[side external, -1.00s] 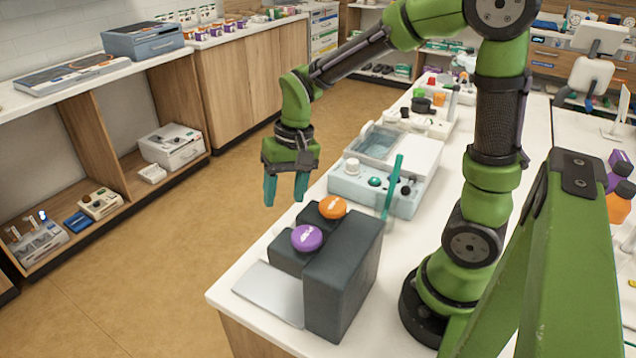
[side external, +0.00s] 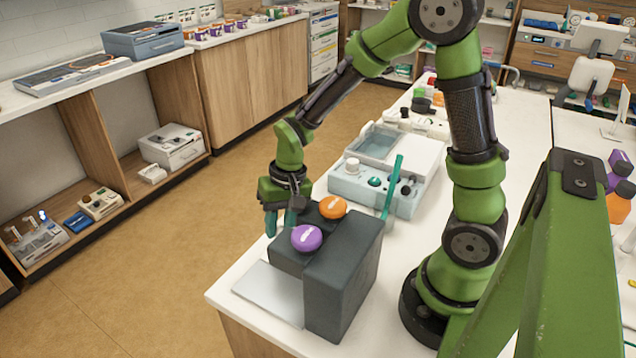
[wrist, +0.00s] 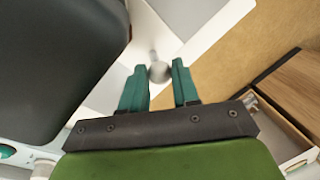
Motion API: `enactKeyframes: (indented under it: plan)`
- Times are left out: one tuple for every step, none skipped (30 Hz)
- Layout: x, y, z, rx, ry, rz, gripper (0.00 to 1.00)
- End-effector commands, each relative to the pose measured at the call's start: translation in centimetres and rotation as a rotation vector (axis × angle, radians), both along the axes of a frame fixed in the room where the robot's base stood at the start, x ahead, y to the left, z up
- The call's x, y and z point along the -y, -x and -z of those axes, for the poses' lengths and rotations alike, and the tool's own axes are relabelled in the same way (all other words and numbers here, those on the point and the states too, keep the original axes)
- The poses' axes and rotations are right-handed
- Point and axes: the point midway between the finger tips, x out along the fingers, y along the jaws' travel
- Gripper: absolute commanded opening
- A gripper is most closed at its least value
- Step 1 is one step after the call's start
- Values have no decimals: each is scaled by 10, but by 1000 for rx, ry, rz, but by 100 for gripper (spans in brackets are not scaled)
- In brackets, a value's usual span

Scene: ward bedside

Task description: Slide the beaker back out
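No beaker can be made out clearly in either view. A dark grey block (side external: 345,275) stands on the white counter, with a purple round cap (side external: 306,238) and an orange round cap (side external: 332,207) on its lower part. My gripper (side external: 281,226) is beside the block's far left end, low over the counter edge, with its teal fingers apart. In the wrist view, a small grey rounded knob on a thin stem (wrist: 158,71) shows between and beyond the open fingertips (wrist: 159,72). I cannot tell what the knob belongs to. The fingers appear not to touch it.
A pale flat plate (side external: 270,291) lies at the block's near left foot. A pale blue device (side external: 375,190) with knobs and an upright teal bar (side external: 392,188) stands behind the block. The floor left of the counter is open.

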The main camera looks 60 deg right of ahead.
Motion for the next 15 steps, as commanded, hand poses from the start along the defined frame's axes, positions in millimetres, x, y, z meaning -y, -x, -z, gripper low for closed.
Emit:
enactKeyframes:
  plan:
    - [0, 0, 0, 0, 0, 0, 22]
    - [0, 0, 0, 0, 0, 0, 17]
    - [0, 0, 0, 0, 0, 0, 11]
    - [0, 0, 0, 0, 0, 0, 7]
    - [0, 0, 0, 0, 0, 0, 2]
    - [0, 0, 0, 0, 0, 0, 0]
    - [0, 0, 0, 0, 0, 0, 0]
    - [0, 0, 0, 0, 0, 0, 0]
    - [0, 0, 0, 1, 1, 0, 0]
    - [0, 0, 0, 1, 1, 0, 0]
    - [0, 0, 0, 1, 1, 0, 0]
    - [1, 0, 0, 1, 1, 0, 0]
    - [2, 0, 0, 1, 0, 1, 0]
    - [4, 0, -1, 0, 0, 2, 0]
    - [9, -1, -1, 0, 0, 5, 0]
